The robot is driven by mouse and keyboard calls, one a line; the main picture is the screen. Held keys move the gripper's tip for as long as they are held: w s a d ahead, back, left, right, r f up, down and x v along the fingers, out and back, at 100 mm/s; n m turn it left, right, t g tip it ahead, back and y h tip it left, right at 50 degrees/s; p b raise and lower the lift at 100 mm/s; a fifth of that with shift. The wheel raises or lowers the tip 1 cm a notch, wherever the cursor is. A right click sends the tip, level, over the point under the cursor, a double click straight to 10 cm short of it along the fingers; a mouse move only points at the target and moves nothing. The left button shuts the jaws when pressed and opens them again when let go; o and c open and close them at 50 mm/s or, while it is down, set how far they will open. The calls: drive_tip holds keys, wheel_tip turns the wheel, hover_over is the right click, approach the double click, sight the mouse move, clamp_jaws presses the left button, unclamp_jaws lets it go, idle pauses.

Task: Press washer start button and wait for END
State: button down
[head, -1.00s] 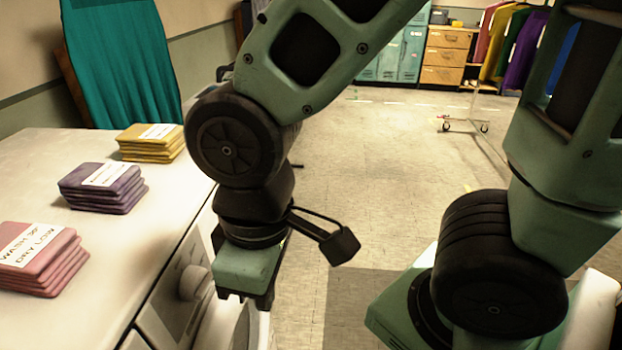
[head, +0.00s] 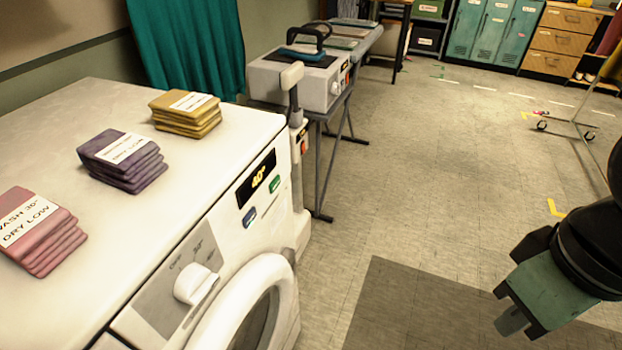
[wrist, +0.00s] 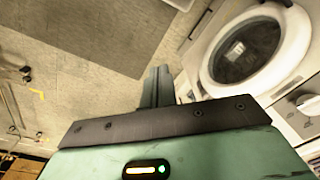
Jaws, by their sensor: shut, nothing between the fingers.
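The white washer (head: 215,200) stands at the left with its front panel facing right. Its dark display (head: 256,178) shows yellow characters that look like 40°. Below the display are a green button (head: 274,184) and a blue button (head: 249,217); I cannot read which is start. A white dial (head: 194,284) sits nearer, above the round door (head: 262,310). The door also shows in the wrist view (wrist: 255,45), and looks closed. My gripper (head: 512,322) is shut and empty, over the floor at the lower right, well apart from the washer. Its fingers (wrist: 158,88) point beside the door in the wrist view.
Folded pink (head: 36,230), purple (head: 122,160) and yellow (head: 186,113) cloth stacks with labels lie on the washer top. A clothes rack (head: 570,128) is at the right. The floor between is open.

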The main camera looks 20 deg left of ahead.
sight(275, 184)
drive_tip(key=w+a+f+n+t+y, duration=0.2)
drive_tip(key=w+a+t+y, duration=0.1)
drive_tip(key=w+a, duration=0.2)
drive_tip(key=w+a+f+n+t+y+b, duration=0.1)
drive_tip(key=w+a+f+n+t+y, duration=0.1)
drive_tip(key=a, duration=0.7)
drive_tip(key=w+a+f+n+t+y, duration=0.3)
drive_tip(key=w+a+y, duration=0.3)
drive_tip(key=w+a, duration=0.2)
drive_tip(key=shift+w+n+t+b, duration=0.3)
drive_tip(key=shift+w+n+t, duration=0.15)
drive_tip(key=shift+t, duration=0.35)
drive_tip(key=shift+a+f, duration=0.1)
drive_tip(key=shift+a, duration=0.1)
drive_tip(key=a+p, duration=0.1)
drive_tip(key=a, duration=0.7)
drive_tip(key=shift+w+a, duration=0.3)
drive_tip(key=shift+w, duration=0.05)
drive_tip(key=shift+a, duration=0.15)
idle(0.3)
